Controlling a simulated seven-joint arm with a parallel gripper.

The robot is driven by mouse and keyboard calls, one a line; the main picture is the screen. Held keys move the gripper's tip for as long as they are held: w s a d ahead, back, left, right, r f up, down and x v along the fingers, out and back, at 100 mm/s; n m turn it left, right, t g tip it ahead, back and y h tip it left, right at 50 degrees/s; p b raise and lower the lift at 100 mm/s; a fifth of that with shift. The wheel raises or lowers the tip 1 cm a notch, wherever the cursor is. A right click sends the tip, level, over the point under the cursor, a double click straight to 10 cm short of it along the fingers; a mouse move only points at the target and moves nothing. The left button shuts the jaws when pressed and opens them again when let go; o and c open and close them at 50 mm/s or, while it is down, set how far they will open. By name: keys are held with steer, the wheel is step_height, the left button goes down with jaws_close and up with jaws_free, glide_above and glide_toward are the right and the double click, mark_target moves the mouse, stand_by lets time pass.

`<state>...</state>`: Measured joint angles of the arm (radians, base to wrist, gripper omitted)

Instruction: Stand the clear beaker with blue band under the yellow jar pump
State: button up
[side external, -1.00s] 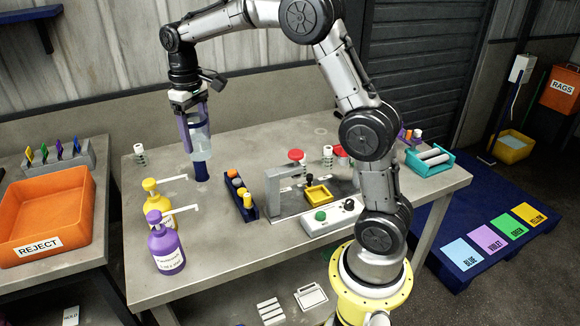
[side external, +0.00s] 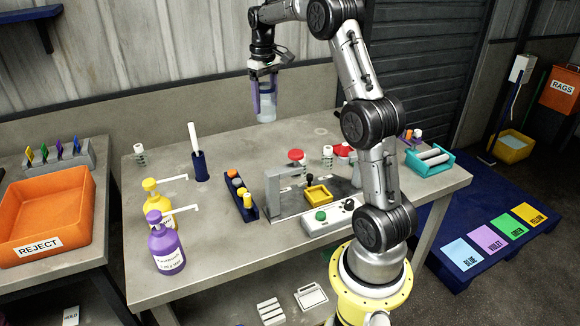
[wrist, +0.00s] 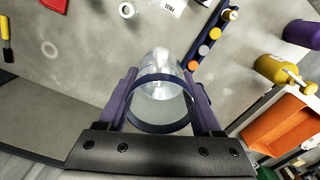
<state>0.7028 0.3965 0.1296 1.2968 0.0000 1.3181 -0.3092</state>
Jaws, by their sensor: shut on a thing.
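My gripper (side external: 265,98) is shut on the clear beaker with blue band (side external: 266,106) and holds it in the air above the back of the table. In the wrist view the beaker (wrist: 160,92) sits between the two purple fingers, its blue band near the gripper. The yellow jar pump (side external: 155,201) stands on the table at the left front, its spout pointing right; in the wrist view the yellow jar (wrist: 280,70) is at the upper right. The table below its spout is partly hidden by the purple jar's spout.
A purple pump jar (side external: 166,246) stands in front of the yellow one. A blue holder (side external: 201,168) with a white rod stands behind them. A blue rack (side external: 242,196) with coloured caps and a grey press stand (side external: 285,190) are to the right.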

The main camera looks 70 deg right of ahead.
step_height(320, 180, down, 21)
stand_by(0.9)
steer(key=shift+f, duration=0.1)
steer(key=o, duration=1.5)
